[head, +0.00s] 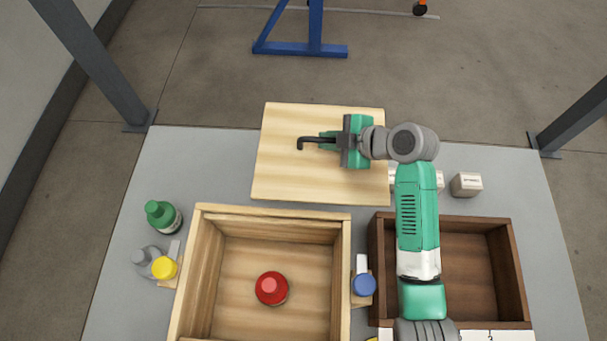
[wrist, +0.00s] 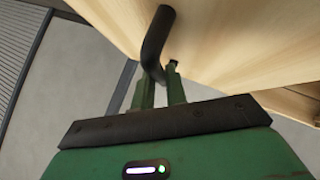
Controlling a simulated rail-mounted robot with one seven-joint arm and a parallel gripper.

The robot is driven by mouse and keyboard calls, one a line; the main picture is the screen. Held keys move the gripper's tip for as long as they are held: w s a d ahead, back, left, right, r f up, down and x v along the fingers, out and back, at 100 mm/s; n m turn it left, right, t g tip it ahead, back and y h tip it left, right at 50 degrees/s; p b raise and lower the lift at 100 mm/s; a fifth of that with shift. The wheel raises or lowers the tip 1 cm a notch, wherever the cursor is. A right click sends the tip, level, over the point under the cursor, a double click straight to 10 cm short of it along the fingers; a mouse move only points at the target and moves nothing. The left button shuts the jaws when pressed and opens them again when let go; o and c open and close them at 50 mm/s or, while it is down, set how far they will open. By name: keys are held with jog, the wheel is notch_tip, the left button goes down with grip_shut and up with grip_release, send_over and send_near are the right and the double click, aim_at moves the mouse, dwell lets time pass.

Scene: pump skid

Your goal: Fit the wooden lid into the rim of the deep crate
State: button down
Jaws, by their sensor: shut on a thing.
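The wooden lid (head: 285,170) is a pale flat panel with a dark bent handle (head: 312,141). In the head view it is beyond the deep crate, near the table's far edge. My gripper (head: 318,142) is shut on the handle. In the wrist view the fingers (wrist: 160,85) close on the dark handle (wrist: 157,40), with the lid's underlying panel (wrist: 225,40) filling the upper right. The deep crate (head: 346,270) is pale wood, open at the top, at the front middle. Whether the lid touches the table cannot be told.
A dark brown crate (head: 506,270) stands to the right, partly behind my arm. A green bottle (head: 163,216), a yellow-capped item (head: 164,268) and a grey one stand left of the deep crate. A blue-capped item (head: 363,284) sits between the crates.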

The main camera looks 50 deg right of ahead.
notch_tip(320, 180, down, 28)
jog(key=b, duration=1.1)
jog(key=shift+s+d+r+b, duration=0.1)
jog(key=shift+r+b, duration=0.05)
jog(key=shift+b, duration=0.25)
jog(key=c, duration=1.4)
grip_release()
jog(key=p+v, duration=0.4)
jog(key=v, duration=0.3)
jog(key=shift+r, duration=0.15)
jog(key=shift+o, duration=0.4)
jog(key=shift+s, duration=0.15)
